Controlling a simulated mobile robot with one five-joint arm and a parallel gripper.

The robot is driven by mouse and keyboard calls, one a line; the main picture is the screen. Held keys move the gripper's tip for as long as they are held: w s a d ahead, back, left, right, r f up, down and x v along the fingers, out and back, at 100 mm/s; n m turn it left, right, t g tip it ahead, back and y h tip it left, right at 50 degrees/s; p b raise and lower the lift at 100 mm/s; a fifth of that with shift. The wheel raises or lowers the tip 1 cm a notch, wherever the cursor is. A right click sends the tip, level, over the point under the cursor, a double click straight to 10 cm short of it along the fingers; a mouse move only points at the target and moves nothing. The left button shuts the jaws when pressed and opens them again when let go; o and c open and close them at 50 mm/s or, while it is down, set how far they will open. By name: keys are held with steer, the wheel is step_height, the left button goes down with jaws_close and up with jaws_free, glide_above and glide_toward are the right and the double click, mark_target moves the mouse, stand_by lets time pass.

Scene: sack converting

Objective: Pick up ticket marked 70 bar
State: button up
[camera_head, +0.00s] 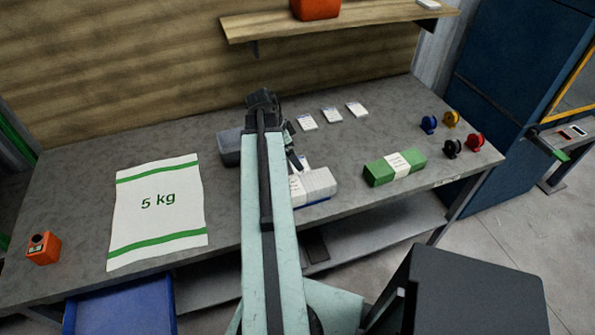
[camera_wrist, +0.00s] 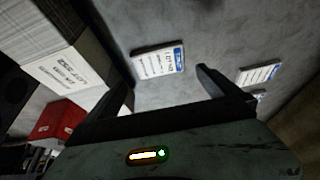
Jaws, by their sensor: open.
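Three white tickets lie in a row on the grey bench in the head view: left (camera_head: 307,122), middle (camera_head: 332,115) and right (camera_head: 356,109). Another small white piece (camera_head: 303,162) shows beside my gripper (camera_head: 296,154). In the wrist view, a white ticket with a blue end (camera_wrist: 157,62) lies flat just beyond and between the open fingers of my gripper (camera_wrist: 170,82). The print is too small to read, so I cannot tell which is marked 70 bar. My gripper is empty.
A white banded stack (camera_head: 315,184) stands close to my gripper, also in the wrist view (camera_wrist: 62,65). A green banded bundle (camera_head: 380,170), several coloured spools (camera_head: 452,148), a 5 kg sack (camera_head: 158,235) and an orange box (camera_head: 43,249) share the bench. A shelf (camera_head: 345,22) overhangs behind.

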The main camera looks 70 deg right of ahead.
steer(key=b+x, duration=0.1)
steer(key=x, duration=0.1)
steer(key=b+x, duration=0.4)
steer(key=shift+w+a+f, duration=0.2)
steer(key=shift+w+a, duration=0.05)
steer(key=shift+w, duration=0.1)
steer(key=shift+s+d+f, duration=0.1)
steer(key=shift+s+f, duration=0.05)
steer(key=shift+r, duration=0.2)
steer(key=c, duration=1.2)
step_height(320, 180, up, 10)
steer(key=p, duration=1)
